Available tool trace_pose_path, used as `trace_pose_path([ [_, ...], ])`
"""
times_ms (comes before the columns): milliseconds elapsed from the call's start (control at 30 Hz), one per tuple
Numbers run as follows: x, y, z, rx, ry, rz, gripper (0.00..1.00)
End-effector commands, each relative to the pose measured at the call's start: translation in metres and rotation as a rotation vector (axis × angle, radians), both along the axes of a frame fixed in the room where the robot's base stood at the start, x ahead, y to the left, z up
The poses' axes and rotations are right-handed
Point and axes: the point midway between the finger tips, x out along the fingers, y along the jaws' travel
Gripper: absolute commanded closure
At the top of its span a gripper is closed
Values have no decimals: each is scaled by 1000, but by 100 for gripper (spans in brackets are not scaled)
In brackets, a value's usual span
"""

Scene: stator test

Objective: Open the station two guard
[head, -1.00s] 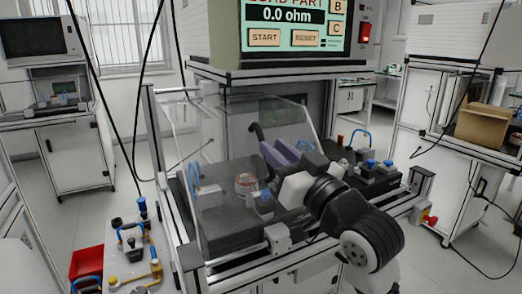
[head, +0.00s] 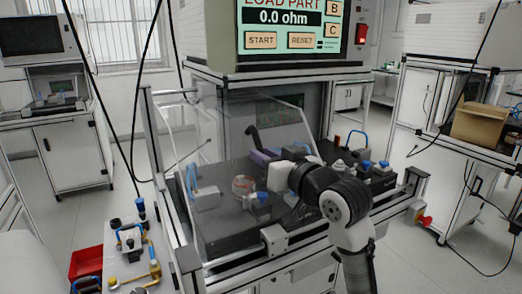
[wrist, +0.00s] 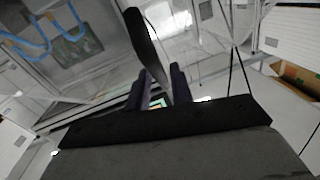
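The station's clear guard (head: 178,150) shows in the head view as a slanting transparent pane at the left of the bench, with another slanted clear edge (head: 308,130) at its right. How far the guard stands open is hard to tell. My gripper (head: 262,157) is over the dark bench, among the fixtures and close to the right clear edge. In the wrist view, its two purple fingers (wrist: 160,90) stand apart. A dark curved bar (wrist: 147,42) reaches up from between them; whether they touch it is unclear.
The dark bench (head: 225,232) carries a grey block with a blue handle (head: 205,197), a round copper-coloured part (head: 243,185) and several blue-topped fixtures (head: 365,167). A screen (head: 290,17) hangs above. A side cart (head: 130,262) and red bin (head: 87,262) stand at left.

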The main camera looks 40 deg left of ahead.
Motion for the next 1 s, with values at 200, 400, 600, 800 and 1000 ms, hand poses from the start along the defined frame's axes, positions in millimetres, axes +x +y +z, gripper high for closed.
trace_pose_path([
  [200,4,17,0,0,-1,0,78],
  [400,5,18,0,0,-2,-1,78],
  [600,4,18,0,1,-1,-1,92],
  [800,4,18,0,0,-1,-1,100],
  [1000,6,17,0,0,-1,-1,100],
])
